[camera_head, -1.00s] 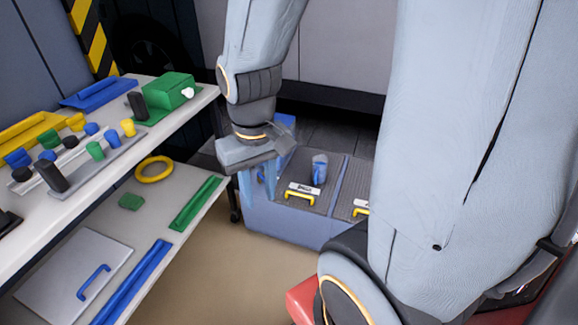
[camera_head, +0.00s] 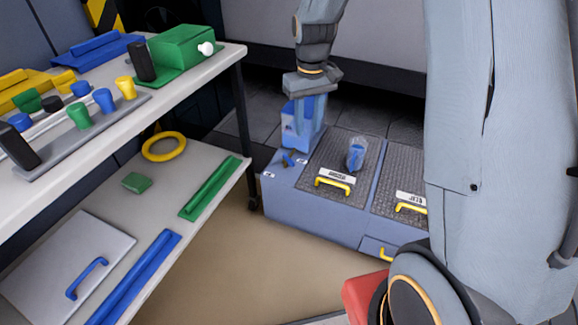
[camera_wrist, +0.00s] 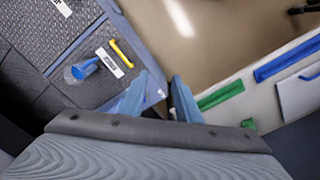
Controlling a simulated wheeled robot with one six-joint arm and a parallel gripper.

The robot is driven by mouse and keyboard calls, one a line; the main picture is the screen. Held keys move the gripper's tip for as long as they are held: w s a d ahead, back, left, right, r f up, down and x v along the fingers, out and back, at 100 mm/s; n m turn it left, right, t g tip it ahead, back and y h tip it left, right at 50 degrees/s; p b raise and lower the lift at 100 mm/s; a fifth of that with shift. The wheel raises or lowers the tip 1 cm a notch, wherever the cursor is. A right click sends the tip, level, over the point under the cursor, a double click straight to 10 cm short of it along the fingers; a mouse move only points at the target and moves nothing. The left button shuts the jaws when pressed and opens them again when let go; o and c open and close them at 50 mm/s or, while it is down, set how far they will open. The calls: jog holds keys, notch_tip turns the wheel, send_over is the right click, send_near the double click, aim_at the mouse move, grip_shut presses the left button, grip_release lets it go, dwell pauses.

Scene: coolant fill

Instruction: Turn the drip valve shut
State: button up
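A blue floor unit (camera_head: 310,207) stands on the floor in the middle of the head view. A small dark blue fitting (camera_head: 289,160), which may be the drip valve, sits on its left top strip near a white label. My gripper (camera_head: 308,142) hangs fingers-down over the unit's back left, just behind this fitting and apart from it in the picture. In the wrist view my gripper's two fingers (camera_wrist: 160,82) are spread with nothing between them. The fitting is not clearly visible there. A blue box-like part behind the fingers is partly hidden.
The unit has textured lids with yellow handles (camera_head: 334,186) and a blue cup in clear wrapping (camera_head: 356,154). A two-level white bench (camera_head: 150,120) with coloured parts stands left. Brown floor (camera_head: 240,265) lies open between. A red object (camera_head: 366,298) is front right.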

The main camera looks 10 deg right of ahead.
aim_at(290, 160)
jog(key=w+f+n+b, duration=0.1)
jog(key=w+f+b, duration=0.3)
jog(key=w+f, duration=0.3)
jog(key=w+f+b, duration=0.5)
jog(key=w+f, duration=0.3)
jog(key=f, duration=0.2)
jog(key=w+f+n+b, duration=0.1)
jog(key=w+f+b, duration=0.3)
jog(key=w+f, duration=0.3)
jog(key=shift+w+f+n+b, duration=0.3)
jog(key=shift+w+f, duration=0.05)
jog(key=shift+f, duration=0.3)
jog(key=shift+f+b, duration=0.85)
jog(key=shift+f, duration=3.05)
grip_shut()
